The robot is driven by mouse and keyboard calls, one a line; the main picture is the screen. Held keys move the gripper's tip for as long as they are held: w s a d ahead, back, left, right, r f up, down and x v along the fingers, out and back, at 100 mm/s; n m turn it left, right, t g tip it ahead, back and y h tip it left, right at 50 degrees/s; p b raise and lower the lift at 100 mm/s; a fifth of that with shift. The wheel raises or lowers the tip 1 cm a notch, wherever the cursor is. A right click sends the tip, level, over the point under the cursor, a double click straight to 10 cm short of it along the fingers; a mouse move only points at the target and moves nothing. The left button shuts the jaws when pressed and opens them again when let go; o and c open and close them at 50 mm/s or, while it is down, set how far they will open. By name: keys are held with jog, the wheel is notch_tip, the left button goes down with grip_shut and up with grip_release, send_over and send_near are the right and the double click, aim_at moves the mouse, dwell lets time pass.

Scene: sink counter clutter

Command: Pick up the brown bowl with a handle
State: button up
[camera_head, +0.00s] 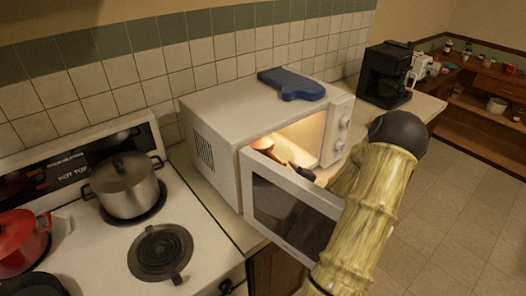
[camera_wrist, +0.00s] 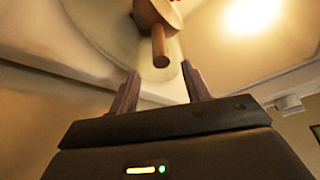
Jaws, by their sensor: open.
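The brown bowl with a handle (camera_wrist: 153,13) is at the top of the wrist view, cut off by the frame edge. Its handle (camera_wrist: 160,47) points toward my gripper (camera_wrist: 160,71). My gripper is open, and the handle's end lies just beyond the gap between the two fingertips, with no visible contact. In the head view, a brown item, apparently the bowl (camera_head: 263,143), shows inside the lit white microwave (camera_head: 215,130). My gripper (camera_head: 299,172) is at the microwave's opening there, partly hidden by my arm. The bowl's far side is out of view.
The microwave door (camera_head: 290,213) stands open toward the front, close to my arm. A blue item (camera_head: 291,83) lies on top of the microwave. A stove with a steel pot (camera_head: 128,188) and a red pot (camera_head: 20,243) is left; a black coffee maker (camera_head: 386,75) stands right.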

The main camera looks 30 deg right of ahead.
aim_at(281, 162)
jog(key=shift+w+d+f, duration=0.1)
jog(key=shift+w, duration=0.45)
jog(key=p+x, duration=0.1)
jog(key=x, duration=0.1)
jog(key=p+x, duration=0.1)
jog(key=x, duration=0.1)
jog(key=shift+w+r, duration=0.2)
jog(key=shift+w+f, duration=0.2)
jog(key=shift+w, duration=0.3)
jog(key=shift+r, duration=0.1)
grip_shut()
